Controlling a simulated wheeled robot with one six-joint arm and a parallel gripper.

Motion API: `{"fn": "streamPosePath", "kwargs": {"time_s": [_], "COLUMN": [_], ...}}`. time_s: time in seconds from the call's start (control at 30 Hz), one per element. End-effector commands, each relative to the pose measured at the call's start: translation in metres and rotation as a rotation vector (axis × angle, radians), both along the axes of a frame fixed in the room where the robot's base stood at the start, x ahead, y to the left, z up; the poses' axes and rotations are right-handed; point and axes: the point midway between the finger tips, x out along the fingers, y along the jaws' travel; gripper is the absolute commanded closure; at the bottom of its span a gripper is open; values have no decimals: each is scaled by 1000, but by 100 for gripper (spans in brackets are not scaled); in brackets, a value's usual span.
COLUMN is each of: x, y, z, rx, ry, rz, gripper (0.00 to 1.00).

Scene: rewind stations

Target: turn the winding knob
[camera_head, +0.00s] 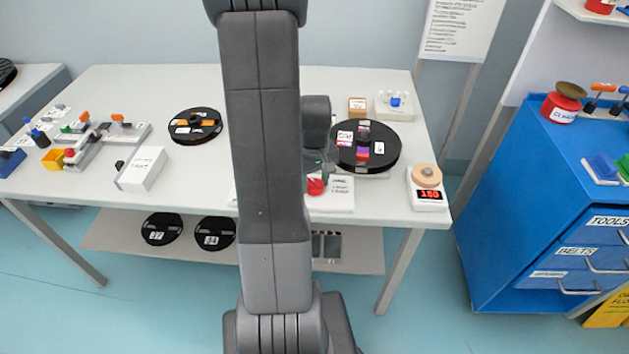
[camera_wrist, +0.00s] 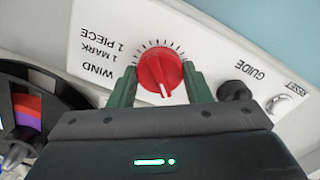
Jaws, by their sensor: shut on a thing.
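The red winding knob (camera_wrist: 158,70) sits on a white panel (camera_wrist: 105,32) marked "WIND", "1 MARK" and "1 PIECE", with a dial of tick marks around it. The knob's white pointer line faces the lower edge of the wrist view. My gripper (camera_wrist: 160,76) has one green finger on each side of the knob and is shut on it. In the head view the knob (camera_head: 316,186) shows as a small red spot beside my arm, at the front of the table. My arm hides part of the panel there.
A black "GUIDE" knob (camera_wrist: 234,91) stands close to the right finger. A black reel (camera_head: 368,147) with coloured pieces is just behind the station. A scale (camera_head: 430,194) reading 180 stands to the right, and a white box (camera_head: 142,169) to the left.

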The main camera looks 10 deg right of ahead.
Motion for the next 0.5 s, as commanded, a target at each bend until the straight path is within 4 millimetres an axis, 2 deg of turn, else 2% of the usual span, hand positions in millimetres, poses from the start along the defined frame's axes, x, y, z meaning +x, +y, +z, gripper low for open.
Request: {"fn": "streamPosePath", "kwargs": {"time_s": [0.47,0.5], "x": [1,1], "y": [0,0], "z": [1,1], "rx": [-1,-1], "ry": [-4,-4], "rz": [14,14], "gripper": [78,48]}}
